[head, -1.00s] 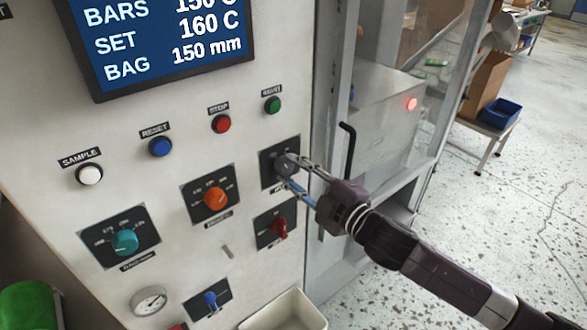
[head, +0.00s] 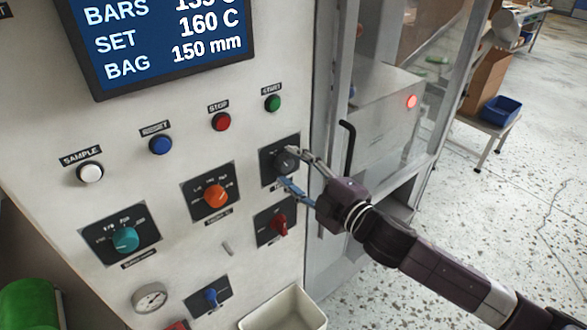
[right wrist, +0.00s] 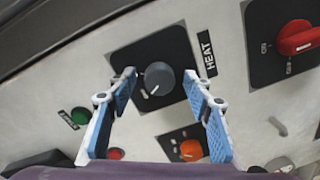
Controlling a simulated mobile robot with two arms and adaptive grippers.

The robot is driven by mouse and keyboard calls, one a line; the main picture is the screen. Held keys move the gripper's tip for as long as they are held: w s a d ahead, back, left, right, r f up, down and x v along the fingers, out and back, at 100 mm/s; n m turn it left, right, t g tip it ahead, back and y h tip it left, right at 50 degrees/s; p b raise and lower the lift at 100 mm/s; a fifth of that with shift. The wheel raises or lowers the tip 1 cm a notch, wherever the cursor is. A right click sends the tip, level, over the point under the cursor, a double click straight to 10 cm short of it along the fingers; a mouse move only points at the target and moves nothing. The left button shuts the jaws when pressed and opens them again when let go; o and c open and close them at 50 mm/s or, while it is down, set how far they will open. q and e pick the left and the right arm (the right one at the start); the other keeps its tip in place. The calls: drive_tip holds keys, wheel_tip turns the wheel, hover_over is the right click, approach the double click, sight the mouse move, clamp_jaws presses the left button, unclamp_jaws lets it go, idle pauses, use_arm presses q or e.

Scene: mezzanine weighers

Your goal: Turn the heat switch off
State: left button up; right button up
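The heat switch is a round grey knob (head: 285,162) on a black plate on the white panel. In the right wrist view, the grey knob (right wrist: 160,77) sits beside the HEAT label (right wrist: 207,53), and its white mark points to the lower left of that picture. My right gripper (head: 288,166) is at this knob, with its fingers apart on either side. In the right wrist view, gaps show between the knob and both fingers. Plate markings are too small or hidden to read. My left gripper is not in view.
A red switch (head: 279,225) is just below, an orange knob (head: 215,195) to the left, and a green button (head: 272,103) above. A black door handle (head: 348,150) stands close to the right of my gripper. The screen (head: 170,40) reads BARS about 135 C, SET 160 C.

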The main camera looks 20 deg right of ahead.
drive_tip(key=shift+s, duration=0.1)
drive_tip(key=v, duration=1.1)
drive_tip(key=shift+s+d, duration=0.2)
drive_tip(key=shift+s, duration=0.2)
idle(0.5)
